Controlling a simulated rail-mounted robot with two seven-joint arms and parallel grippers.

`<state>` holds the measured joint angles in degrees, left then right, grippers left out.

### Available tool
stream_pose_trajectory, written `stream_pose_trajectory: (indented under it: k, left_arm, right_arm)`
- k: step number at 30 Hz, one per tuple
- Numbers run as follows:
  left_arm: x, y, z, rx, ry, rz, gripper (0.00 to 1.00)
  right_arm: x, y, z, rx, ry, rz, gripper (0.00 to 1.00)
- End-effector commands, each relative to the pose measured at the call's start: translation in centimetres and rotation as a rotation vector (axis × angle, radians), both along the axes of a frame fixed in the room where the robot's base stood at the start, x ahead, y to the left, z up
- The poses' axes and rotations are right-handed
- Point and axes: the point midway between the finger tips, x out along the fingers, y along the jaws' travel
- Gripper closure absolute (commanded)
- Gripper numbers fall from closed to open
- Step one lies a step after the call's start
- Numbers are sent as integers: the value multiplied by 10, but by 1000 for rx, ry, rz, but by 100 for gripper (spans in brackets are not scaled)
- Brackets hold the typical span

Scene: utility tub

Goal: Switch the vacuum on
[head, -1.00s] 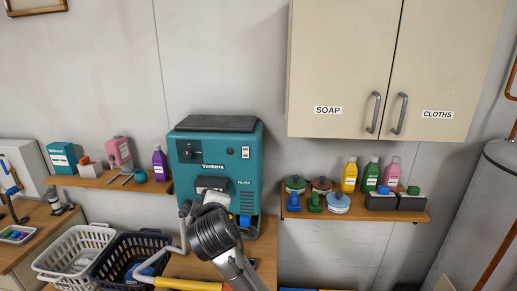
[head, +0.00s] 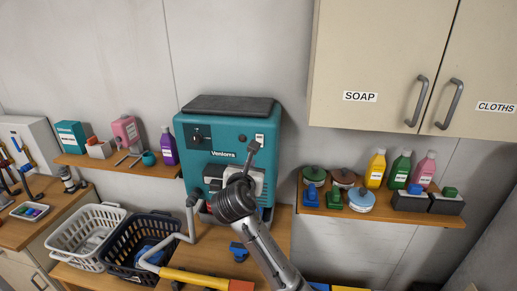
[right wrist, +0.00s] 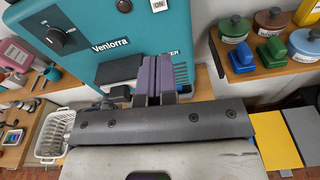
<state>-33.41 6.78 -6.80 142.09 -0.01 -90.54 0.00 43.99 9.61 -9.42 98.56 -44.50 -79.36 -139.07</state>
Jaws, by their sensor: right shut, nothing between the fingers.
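The teal vacuum (head: 220,126), labelled "Venlorra", stands on the wooden counter against the wall. A small pale switch plate (head: 259,139) is on the upper right of its front, and a dark round knob (head: 198,133) is on the upper left. My right gripper (head: 254,148) is shut and empty in front of the vacuum, just below the switch plate in the head view. In the right wrist view the closed fingers (right wrist: 155,62) point at the front panel, with the switch plate (right wrist: 158,5) above their tips. Contact cannot be told. My left gripper is out of view.
A shelf (head: 400,213) with bottles and tins is right of the vacuum, below a cupboard (head: 385,60). Another shelf (head: 90,162) is on the left. White (head: 75,240) and dark (head: 120,262) baskets, a grey hose (head: 190,222) and a yellow tube (head: 195,278) are low in front.

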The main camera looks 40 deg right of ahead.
Motion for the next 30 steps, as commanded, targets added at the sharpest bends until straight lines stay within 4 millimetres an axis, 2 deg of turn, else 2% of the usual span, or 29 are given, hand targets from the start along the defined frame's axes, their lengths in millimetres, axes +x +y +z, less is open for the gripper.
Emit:
stream_pose_trajectory:
  k: [6,20,23,30]
  left_arm:
    - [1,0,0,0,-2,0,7]
    - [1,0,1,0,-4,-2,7]
    - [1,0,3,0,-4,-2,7]
    - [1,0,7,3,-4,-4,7]
  right_arm:
    - [0,0,0,-51,57,9,100]
    - [3,-3,0,-54,61,10,100]
    - [9,-10,-1,-55,62,9,100]
    - [37,-42,-6,-53,62,7,100]
